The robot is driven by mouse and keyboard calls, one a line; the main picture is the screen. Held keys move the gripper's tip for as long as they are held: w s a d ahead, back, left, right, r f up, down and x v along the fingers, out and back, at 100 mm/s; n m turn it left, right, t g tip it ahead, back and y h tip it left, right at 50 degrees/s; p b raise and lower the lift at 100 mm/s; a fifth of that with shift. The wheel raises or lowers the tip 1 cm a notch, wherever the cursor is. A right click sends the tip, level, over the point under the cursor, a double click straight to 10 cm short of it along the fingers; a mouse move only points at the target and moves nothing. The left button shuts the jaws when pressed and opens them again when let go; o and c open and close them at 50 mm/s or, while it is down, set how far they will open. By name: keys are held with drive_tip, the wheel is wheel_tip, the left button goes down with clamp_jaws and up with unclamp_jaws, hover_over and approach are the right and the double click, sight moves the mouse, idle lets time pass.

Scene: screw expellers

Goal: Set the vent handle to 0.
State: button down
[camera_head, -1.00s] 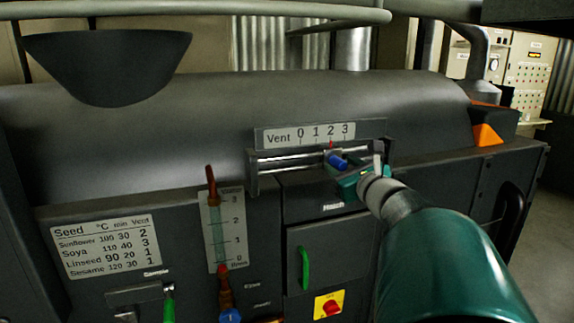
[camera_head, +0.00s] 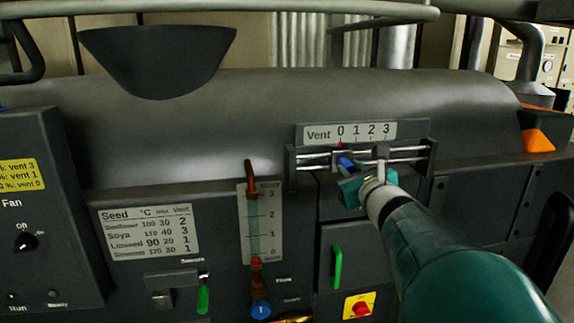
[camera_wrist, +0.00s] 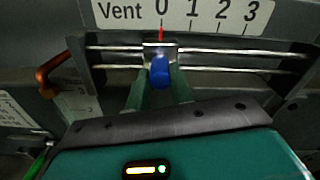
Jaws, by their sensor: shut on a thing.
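The vent handle is a blue knob (camera_wrist: 160,72) on a small carriage that rides on two horizontal metal rails (camera_wrist: 225,61). Its red pointer stands at 0 on the vent scale (camera_wrist: 200,15) in the wrist view. The blue knob also shows in the head view (camera_head: 346,163), below the 0 of the vent scale (camera_head: 349,132). My gripper (camera_wrist: 158,88) has its two green fingers on either side of the knob and is shut on it. In the head view my gripper (camera_head: 350,180) comes in from the lower right and partly hides the carriage.
Left of the rails is a sight gauge (camera_head: 252,222) with a brown pipe. Below are a green handle (camera_head: 337,267) and a red knob on a yellow plate (camera_head: 361,308). A seed chart (camera_head: 148,232) is further left.

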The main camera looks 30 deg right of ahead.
drive_tip(key=shift+w+a, duration=0.15)
drive_tip(key=shift+a, duration=0.1)
drive_tip(key=c, duration=1.2)
unclamp_jaws()
drive_tip(key=shift+w, duration=0.15)
drive_tip(key=shift+s+d, duration=0.1)
drive_tip(key=shift+s, duration=0.1)
